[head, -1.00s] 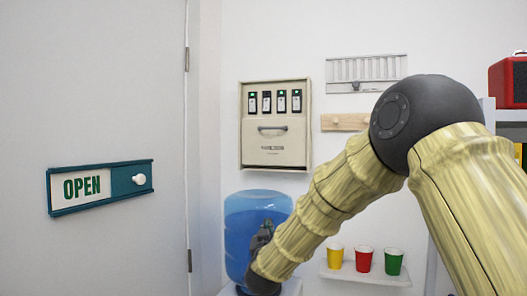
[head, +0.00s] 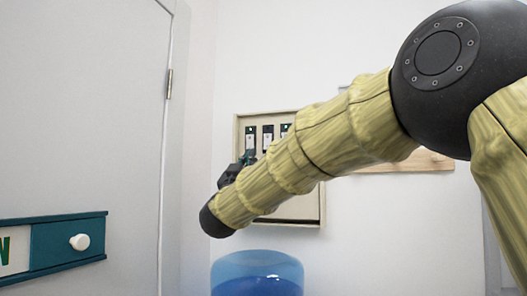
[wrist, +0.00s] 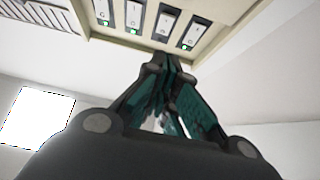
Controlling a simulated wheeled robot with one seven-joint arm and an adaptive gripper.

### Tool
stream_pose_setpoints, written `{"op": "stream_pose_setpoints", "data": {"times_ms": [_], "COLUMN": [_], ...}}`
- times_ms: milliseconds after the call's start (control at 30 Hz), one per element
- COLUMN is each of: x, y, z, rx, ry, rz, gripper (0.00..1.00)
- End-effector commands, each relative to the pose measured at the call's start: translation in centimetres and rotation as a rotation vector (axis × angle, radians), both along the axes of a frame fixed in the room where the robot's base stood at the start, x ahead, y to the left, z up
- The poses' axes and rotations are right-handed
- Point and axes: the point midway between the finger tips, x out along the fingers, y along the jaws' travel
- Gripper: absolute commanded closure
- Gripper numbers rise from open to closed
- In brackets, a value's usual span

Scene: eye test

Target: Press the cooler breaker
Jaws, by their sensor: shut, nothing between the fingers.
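The breaker panel (head: 312,208) is a shallow cream box on the back wall, partly hidden behind my arm. Its row of breakers (head: 267,137) shows near the top, with the right end covered.
A blue water bottle (head: 257,274) stands below the panel. A door (head: 80,110) with a teal sliding sign (head: 50,258) and white knob is at left. A wooden rail (head: 415,161) is on the wall at right, partly behind my arm.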

Motion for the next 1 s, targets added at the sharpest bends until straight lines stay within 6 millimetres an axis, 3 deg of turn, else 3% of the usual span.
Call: {"op": "stream_pose_setpoints", "data": {"times_ms": [467, 1000], "x": [0.8, 7.2], "y": [-0.3, -2.4], "z": [0.6, 6.0], "rx": [0.0, 0.001], "ry": [0.002, 0.002], "rz": [-0.001, -0.001], "gripper": [1.0, 1.0]}}
